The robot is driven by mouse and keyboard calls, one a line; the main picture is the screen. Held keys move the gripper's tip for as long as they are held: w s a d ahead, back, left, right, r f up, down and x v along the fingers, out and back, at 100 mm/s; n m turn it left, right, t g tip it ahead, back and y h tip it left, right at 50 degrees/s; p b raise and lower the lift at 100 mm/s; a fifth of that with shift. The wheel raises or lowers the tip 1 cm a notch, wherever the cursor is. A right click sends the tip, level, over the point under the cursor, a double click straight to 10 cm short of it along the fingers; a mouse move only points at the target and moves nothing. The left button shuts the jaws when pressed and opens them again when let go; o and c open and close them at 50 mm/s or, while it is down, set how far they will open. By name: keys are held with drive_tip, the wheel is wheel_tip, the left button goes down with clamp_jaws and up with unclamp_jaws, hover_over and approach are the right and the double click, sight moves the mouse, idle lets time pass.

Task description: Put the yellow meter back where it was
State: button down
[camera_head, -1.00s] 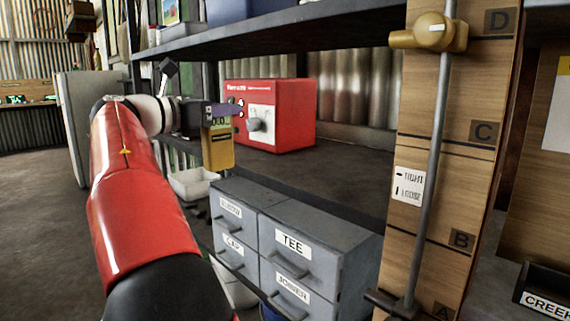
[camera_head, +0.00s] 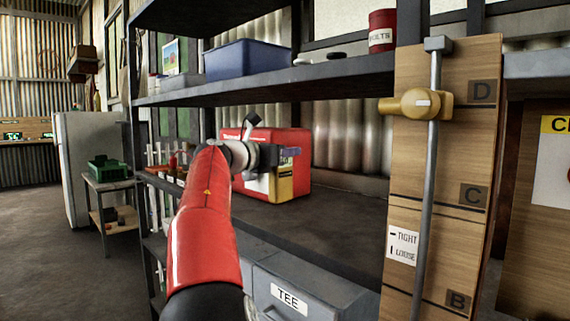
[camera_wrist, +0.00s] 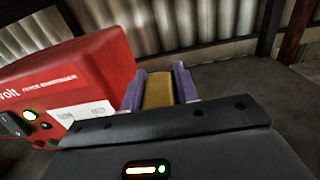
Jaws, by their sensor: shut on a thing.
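The yellow meter (camera_head: 283,183) is held upright by my gripper (camera_head: 287,158) in front of a red box on the middle shelf. In the wrist view the top of the yellow meter (camera_wrist: 158,90) shows between the two purple fingers of my gripper (camera_wrist: 160,85), which are shut on it. The meter's display is not visible, and I cannot tell whether its bottom touches the shelf (camera_head: 330,205).
The red box (camera_head: 300,145) stands just behind the meter and, in the wrist view, to its left (camera_wrist: 75,75). A wooden post (camera_head: 440,215) with a rod and yellow clamp (camera_head: 415,103) stands right. A blue bin (camera_head: 240,60) sits on the shelf above. The middle shelf is clear right of the box.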

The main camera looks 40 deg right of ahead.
drive_tip(key=shift+f+b, duration=0.8)
drive_tip(key=shift+f, duration=1)
drive_tip(key=c, duration=1.1)
unclamp_jaws()
drive_tip(key=shift+o, duration=0.2)
drive_tip(key=shift+a, duration=0.1)
drive_tip(key=s+a+b, duration=0.1)
drive_tip(key=a, duration=1.1)
